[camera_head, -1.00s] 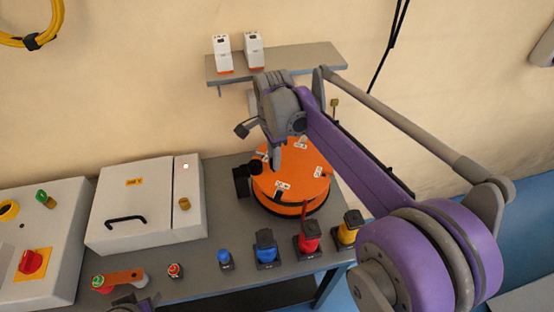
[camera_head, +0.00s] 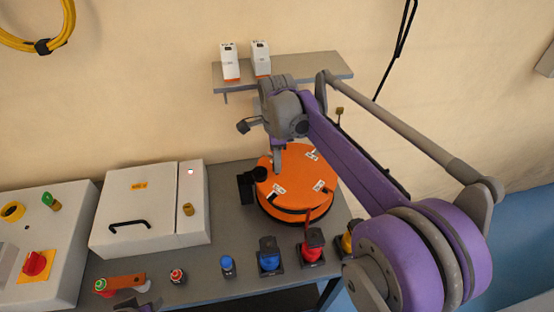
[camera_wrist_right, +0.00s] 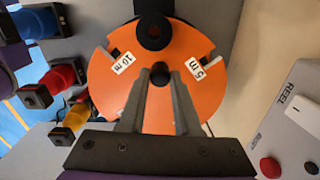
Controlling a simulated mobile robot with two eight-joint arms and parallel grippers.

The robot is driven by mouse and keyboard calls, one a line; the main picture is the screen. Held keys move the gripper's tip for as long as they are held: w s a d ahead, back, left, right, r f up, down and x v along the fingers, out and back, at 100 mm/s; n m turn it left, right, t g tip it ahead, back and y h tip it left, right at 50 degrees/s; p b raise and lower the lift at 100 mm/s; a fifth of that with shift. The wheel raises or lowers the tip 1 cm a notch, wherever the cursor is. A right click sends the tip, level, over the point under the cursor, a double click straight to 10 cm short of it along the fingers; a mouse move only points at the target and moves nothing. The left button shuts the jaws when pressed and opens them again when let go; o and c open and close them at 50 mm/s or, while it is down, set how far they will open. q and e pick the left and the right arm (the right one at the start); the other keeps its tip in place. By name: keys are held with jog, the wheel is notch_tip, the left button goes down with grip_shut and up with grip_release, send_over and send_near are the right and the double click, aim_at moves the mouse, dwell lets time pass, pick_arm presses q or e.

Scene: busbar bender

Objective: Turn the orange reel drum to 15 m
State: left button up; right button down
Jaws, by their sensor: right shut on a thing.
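The orange reel drum (camera_head: 293,204) lies flat on the bench and also fills the middle of the right wrist view (camera_wrist_right: 120,88). White labels sit on its top face. In the right wrist view a "10 m" label (camera_wrist_right: 122,63) is left of the fingers and a "5 m" label (camera_wrist_right: 197,68) right of them; I see no readable 15 m label. My right gripper (camera_head: 277,168) reaches down onto the drum's top, its fingers (camera_wrist_right: 161,80) shut on a small black knob (camera_wrist_right: 160,77).
A black post with a round head (camera_head: 259,174) stands at the drum's left edge. Blue (camera_head: 268,258) and red (camera_head: 312,247) devices stand close in front. A white cabinet (camera_head: 133,210) is left. A shelf (camera_head: 310,68) with two white boxes hangs behind.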

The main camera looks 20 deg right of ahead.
jog(key=c, duration=0.6)
grip_release()
jog(key=shift+r, duration=0.15)
notch_tip(320, 180, up, 10)
jog(key=shift+r+p, duration=0.25)
jog(key=shift+p, duration=0.1)
jog(key=shift+c, duration=0.2)
